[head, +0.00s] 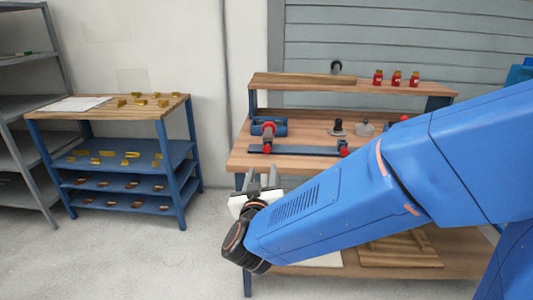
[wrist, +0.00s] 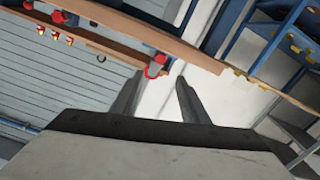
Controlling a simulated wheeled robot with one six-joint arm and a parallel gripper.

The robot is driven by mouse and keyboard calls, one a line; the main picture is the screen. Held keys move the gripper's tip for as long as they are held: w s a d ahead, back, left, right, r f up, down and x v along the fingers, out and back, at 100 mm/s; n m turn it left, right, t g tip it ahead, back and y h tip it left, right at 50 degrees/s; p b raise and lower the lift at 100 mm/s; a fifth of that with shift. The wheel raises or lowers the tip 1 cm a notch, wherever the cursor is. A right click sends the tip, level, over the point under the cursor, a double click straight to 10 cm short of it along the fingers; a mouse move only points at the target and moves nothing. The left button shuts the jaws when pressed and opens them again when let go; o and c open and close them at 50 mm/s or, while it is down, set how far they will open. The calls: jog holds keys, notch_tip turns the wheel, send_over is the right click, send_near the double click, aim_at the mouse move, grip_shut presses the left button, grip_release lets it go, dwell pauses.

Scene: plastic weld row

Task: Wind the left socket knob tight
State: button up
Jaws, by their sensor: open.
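A blue bar (head: 300,151) lies along the front of the workbench top, with a red knob at its left end (head: 267,148) and a red knob at its right end (head: 344,143). A blue cylindrical part with a red front (head: 268,128) sits just behind the left knob. My gripper (head: 262,174) is open and empty, in front of the bench's left front edge and apart from the knobs. In the wrist view, a red knob (wrist: 153,70) shows beyond the open fingers (wrist: 157,85), near the left one; I cannot tell which knob it is.
The bench (head: 240,160) has a raised back shelf (head: 290,81) with several red bottles (head: 396,78). A dark upright part (head: 338,129) stands mid-bench. A blue rack (head: 183,150) with yellow and brown parts stands to the left. Floor between rack and bench is clear.

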aim_at(267, 149)
jog(key=w, duration=1.3)
jog(key=shift+d, duration=0.25)
grip_shut()
jog(key=shift+m, duration=0.3)
jog(key=m, duration=0.3)
jog(key=shift+m, duration=0.4)
jog(key=m, duration=0.4)
jog(key=shift+d+m, duration=0.1)
jog(key=shift+m, duration=0.2)
